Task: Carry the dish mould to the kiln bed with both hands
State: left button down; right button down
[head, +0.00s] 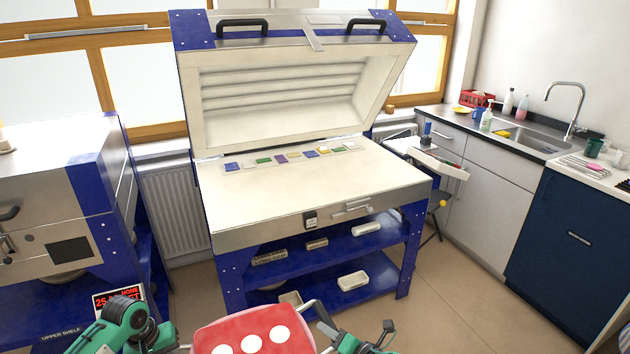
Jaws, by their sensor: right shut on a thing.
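A red panel with white dots (243,335), probably part of the dish mould, shows at the bottom edge, close to me. A grey handle bar (318,308) stands at its right side. The lower part is cut off by the frame. My right gripper (328,329) is shut on the handle at that right side. My left arm comes in at the lower left beside the red panel, but its jaws are not in view. The kiln bed (310,190) is a flat cream surface ahead, under the raised lid (295,90), with the red panel apart from it.
A row of small coloured tiles (281,158) lies along the bed's back edge; the rest is clear. The blue kiln stand (405,250) has shelves with pale blocks (353,281). A second kiln (50,190) stands left. A sink counter (490,140) and dark blue cabinet (565,235) stand right.

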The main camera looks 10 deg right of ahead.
aim_at(315, 177)
jog(key=i+l, duration=0.3)
jog(key=l, duration=0.15)
jog(key=i+l, duration=0.55)
jog(key=l, duration=0.3)
jog(key=i+l, duration=0.3)
jog(key=l, duration=0.1)
